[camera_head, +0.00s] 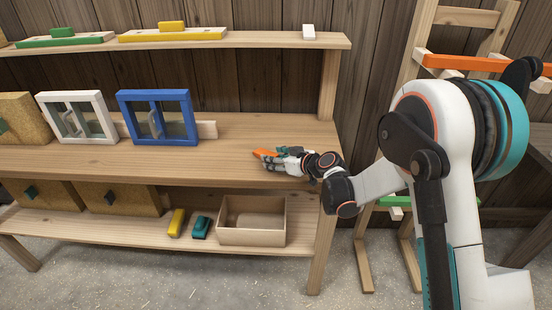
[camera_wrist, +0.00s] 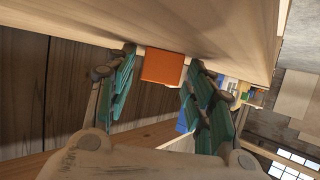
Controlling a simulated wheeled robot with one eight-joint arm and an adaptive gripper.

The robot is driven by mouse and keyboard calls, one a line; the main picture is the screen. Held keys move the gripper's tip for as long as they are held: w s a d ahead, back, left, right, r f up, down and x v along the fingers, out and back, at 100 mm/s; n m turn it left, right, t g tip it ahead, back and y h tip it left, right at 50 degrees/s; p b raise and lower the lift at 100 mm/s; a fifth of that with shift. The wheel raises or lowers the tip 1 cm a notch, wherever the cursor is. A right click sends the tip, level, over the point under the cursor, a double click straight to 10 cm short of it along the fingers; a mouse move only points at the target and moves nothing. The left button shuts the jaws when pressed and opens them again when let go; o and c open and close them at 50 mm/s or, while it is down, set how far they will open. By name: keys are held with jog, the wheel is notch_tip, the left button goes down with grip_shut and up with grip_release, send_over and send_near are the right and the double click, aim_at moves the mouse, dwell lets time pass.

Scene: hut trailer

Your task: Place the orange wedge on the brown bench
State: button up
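The orange wedge (camera_head: 265,154) is at the middle surface of the brown wooden bench (camera_head: 100,155), toward its right end. Whether it rests there or hangs just above is hard to tell. In the wrist view the wedge (camera_wrist: 163,66) shows beyond and between my two finger sets, against the bench surface (camera_wrist: 215,30). My gripper (camera_head: 277,155) reaches in from the right, low over the bench. In the wrist view my gripper (camera_wrist: 163,60) has its fingers spread, with narrow gaps seeming to show beside the wedge. My fingers partly cover the wedge in the head view.
A blue window frame (camera_head: 158,117) and a white one (camera_head: 77,117) stand left on the bench. An upper shelf (camera_head: 270,40) overhangs the back. A cardboard box (camera_head: 252,236) sits on the lower shelf. A wooden rack (camera_head: 400,90) stands right. The bench front is clear.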

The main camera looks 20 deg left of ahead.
jog(key=shift+r, duration=0.1)
jog(key=shift+d+r, duration=0.1)
jog(key=shift+r, duration=0.1)
jog(key=p+v, duration=0.3)
jog(key=v, duration=0.8)
jog(key=shift+s+d, duration=0.25)
jog(key=shift+d, duration=0.05)
jog(key=shift+r, duration=0.1)
jog(key=s+d+r+m+h, duration=0.5)
jog(key=s+d+r, duration=0.65)
jog(key=d, duration=0.35)
jog(key=s+d+r+m+h, duration=0.1)
jog(key=s+d+m+h, duration=0.5)
jog(key=s+d, duration=1.1)
jog(key=shift+s+r+m, duration=0.25)
jog(key=shift+s+m, duration=0.15)
jog(key=shift+s, duration=0.8)
